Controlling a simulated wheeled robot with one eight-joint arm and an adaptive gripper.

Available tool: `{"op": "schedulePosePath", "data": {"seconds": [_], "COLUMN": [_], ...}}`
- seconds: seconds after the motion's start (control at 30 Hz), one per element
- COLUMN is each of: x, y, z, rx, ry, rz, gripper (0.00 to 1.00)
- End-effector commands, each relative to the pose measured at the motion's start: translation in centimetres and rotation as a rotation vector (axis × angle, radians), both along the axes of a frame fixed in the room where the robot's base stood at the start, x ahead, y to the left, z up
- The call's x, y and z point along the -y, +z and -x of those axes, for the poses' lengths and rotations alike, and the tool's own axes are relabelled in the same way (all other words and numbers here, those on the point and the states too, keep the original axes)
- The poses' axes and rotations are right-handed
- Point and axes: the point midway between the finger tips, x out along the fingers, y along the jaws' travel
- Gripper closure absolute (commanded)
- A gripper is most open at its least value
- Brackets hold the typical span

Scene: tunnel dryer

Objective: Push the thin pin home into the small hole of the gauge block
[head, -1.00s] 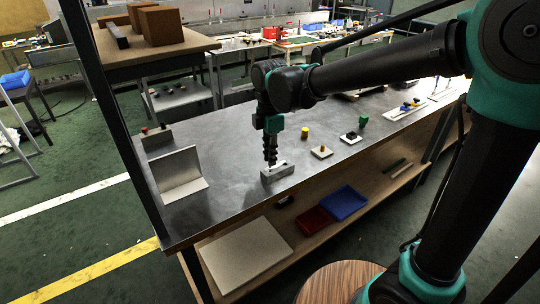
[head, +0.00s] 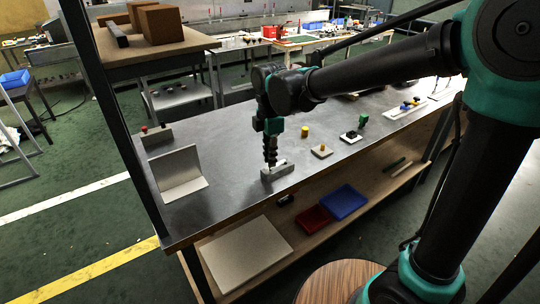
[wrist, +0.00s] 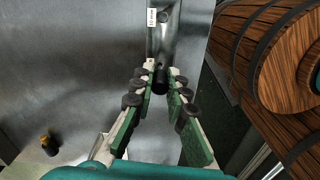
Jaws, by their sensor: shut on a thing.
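The gauge block (head: 281,173) is a grey bar near the front edge of the metal bench, with a small pale post on its top. In the wrist view the block (wrist: 157,42) lies just past my fingertips and carries a white label. My gripper (head: 270,160) points down at the block's left part. In the wrist view my gripper (wrist: 159,84) is shut on the thin pin (wrist: 160,78), whose dark round end shows between the fingertips. The pin's lower end and the small hole are hidden, so I cannot tell how deep it sits.
A bent metal plate (head: 180,173) stands to the left. A yellow-topped block (head: 321,151), a yellow cylinder (head: 305,131) and a black-and-white piece (head: 350,136) stand to the right. Red (head: 312,220) and blue (head: 343,202) trays lie on the shelf below.

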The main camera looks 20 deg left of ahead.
Motion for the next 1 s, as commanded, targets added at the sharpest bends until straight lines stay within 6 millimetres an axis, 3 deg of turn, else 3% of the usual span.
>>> {"op": "schedulePosePath", "data": {"seconds": [1.0], "x": [0.0], "y": [-2.3], "z": [0.0], "rx": [0.0], "ry": [0.0], "rz": [0.0], "gripper": [1.0]}}
